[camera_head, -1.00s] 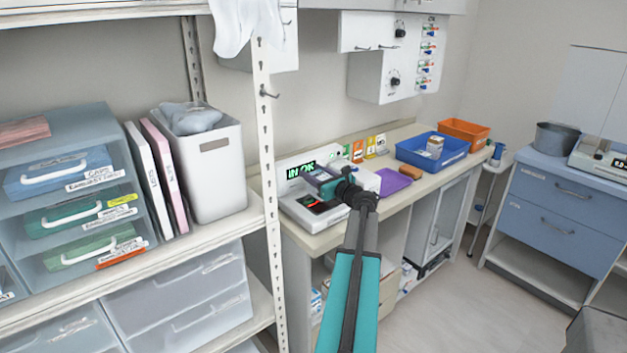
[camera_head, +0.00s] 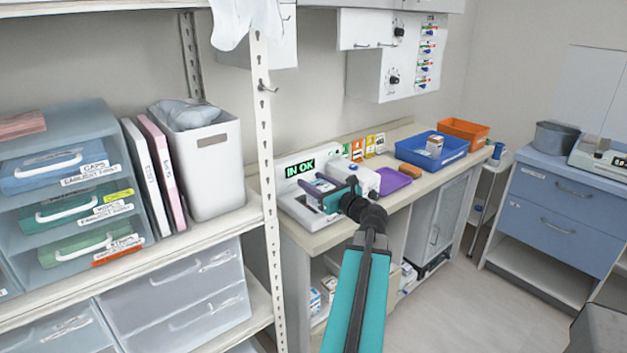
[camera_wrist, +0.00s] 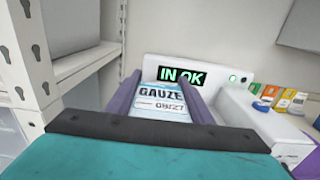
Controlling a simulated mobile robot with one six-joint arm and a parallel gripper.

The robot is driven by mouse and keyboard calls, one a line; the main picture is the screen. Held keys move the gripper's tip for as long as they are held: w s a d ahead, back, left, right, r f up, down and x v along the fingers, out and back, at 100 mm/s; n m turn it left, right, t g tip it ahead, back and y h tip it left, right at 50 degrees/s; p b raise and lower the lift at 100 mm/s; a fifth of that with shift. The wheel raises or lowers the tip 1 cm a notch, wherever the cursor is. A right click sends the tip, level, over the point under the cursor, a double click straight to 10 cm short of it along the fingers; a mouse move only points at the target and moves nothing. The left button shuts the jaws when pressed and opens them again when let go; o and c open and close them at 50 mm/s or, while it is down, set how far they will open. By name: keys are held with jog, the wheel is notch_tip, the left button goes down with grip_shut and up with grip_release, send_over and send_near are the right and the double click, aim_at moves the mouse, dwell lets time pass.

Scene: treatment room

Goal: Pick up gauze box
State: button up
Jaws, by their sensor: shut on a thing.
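The gauze box (camera_wrist: 163,103) is white and light blue with the label "GAUZE" and "09/27". It sits between the two purple fingers of my gripper (camera_wrist: 163,90) in the wrist view, and the fingers are shut on it. In the head view my gripper (camera_head: 328,192) is in front of the white device with the "IN OK" screen (camera_head: 300,168). The box (camera_head: 322,185) is partly hidden there by the fingers. I cannot tell whether the box touches the device.
A white shelf post (camera_head: 268,200) stands close on the left. The floor on the right is open.

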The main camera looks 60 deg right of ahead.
jog(key=shift+s+a, duration=0.8)
jog(key=shift+a, duration=0.35)
jog(key=shift+b, duration=0.9)
jog(key=s+a+b, duration=0.1)
jog(key=b, duration=0.2)
jog(key=shift+a+r, duration=0.1)
jog(key=shift+a, duration=0.1)
jog(key=shift+s+a+r+b, duration=0.1)
jog(key=shift+r+b, duration=0.05)
jog(key=shift+b, duration=0.25)
